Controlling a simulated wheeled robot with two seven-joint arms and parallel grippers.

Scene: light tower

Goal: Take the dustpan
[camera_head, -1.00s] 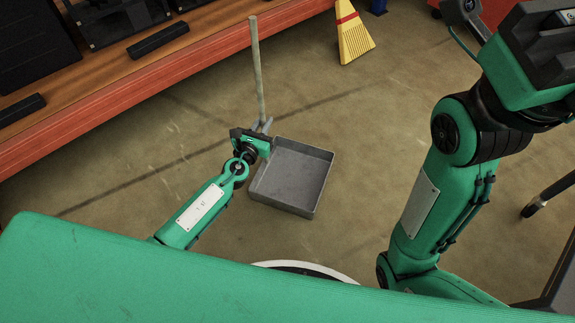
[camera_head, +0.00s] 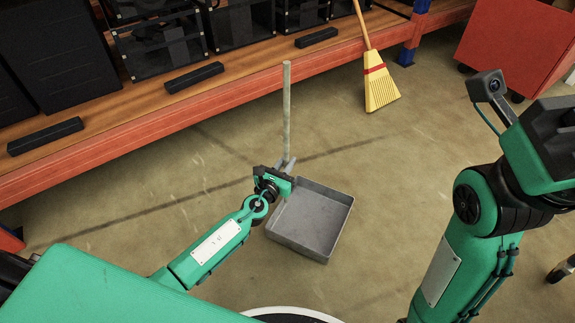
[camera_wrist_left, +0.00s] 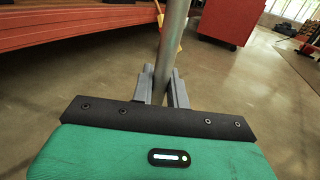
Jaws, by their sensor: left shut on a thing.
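The dustpan (camera_head: 312,216) is a grey square tray with an upright pale handle (camera_head: 287,110) at its back edge. My left gripper (camera_head: 287,165) is shut on the lower part of this handle. In the left wrist view the handle (camera_wrist_left: 173,45) rises between the two grey fingers of the gripper (camera_wrist_left: 163,88). The pan is hidden in that view. My right arm shows at the right of the head view, but its fingers are not in view.
A yellow broom (camera_head: 380,88) leans at a shelf with an orange-red edge (camera_head: 200,112) that holds dark boxes. A red cabinet (camera_head: 515,45) stands at the upper right. The concrete floor around the dustpan is mostly clear.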

